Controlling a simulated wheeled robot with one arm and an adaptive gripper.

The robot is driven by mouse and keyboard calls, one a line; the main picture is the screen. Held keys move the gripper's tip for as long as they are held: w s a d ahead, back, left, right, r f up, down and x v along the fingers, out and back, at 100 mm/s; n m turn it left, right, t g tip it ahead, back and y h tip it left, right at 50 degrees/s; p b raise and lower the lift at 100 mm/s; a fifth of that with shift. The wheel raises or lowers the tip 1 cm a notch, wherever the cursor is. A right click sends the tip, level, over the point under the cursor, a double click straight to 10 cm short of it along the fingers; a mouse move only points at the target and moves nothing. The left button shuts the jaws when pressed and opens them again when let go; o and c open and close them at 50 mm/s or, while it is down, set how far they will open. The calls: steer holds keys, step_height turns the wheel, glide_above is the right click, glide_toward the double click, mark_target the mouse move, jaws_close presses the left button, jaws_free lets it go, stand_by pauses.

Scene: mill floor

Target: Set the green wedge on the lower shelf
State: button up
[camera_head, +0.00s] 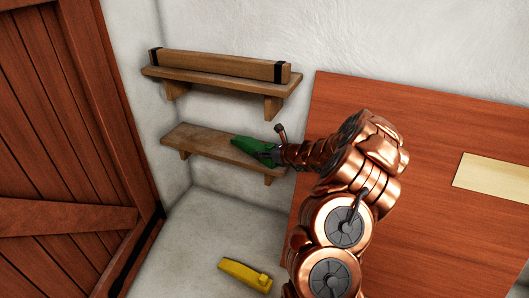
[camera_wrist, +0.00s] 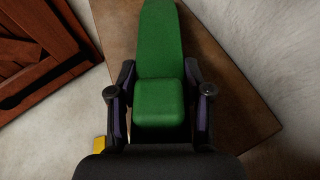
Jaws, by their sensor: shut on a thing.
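The green wedge (camera_head: 251,147) is at the right part of the lower shelf (camera_head: 205,139) in the head view. My gripper (camera_head: 276,153) is shut on its thick end, from the right. In the wrist view the green wedge (camera_wrist: 160,60) lies between the two fingers of my gripper (camera_wrist: 159,100), its narrow end pointing away. The brown shelf board (camera_wrist: 235,100) shows behind and below it. I cannot tell whether the wedge touches the board or is just above it.
An upper shelf (camera_head: 210,80) holds a long wooden beam (camera_head: 220,65) with black bands, above the lower shelf. A yellow wedge (camera_head: 245,274) lies on the floor below. A plank door (camera_head: 60,150) stands at left, a reddish wooden surface (camera_head: 430,130) at right. The lower shelf's left part is clear.

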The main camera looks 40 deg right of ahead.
steer(key=shift+f, duration=0.1)
steer(key=o, duration=1.4)
steer(key=shift+c, duration=0.2)
steer(key=shift+r, duration=0.2)
steer(key=p+v, duration=0.4)
steer(key=v, duration=0.8)
steer(key=shift+f, duration=0.15)
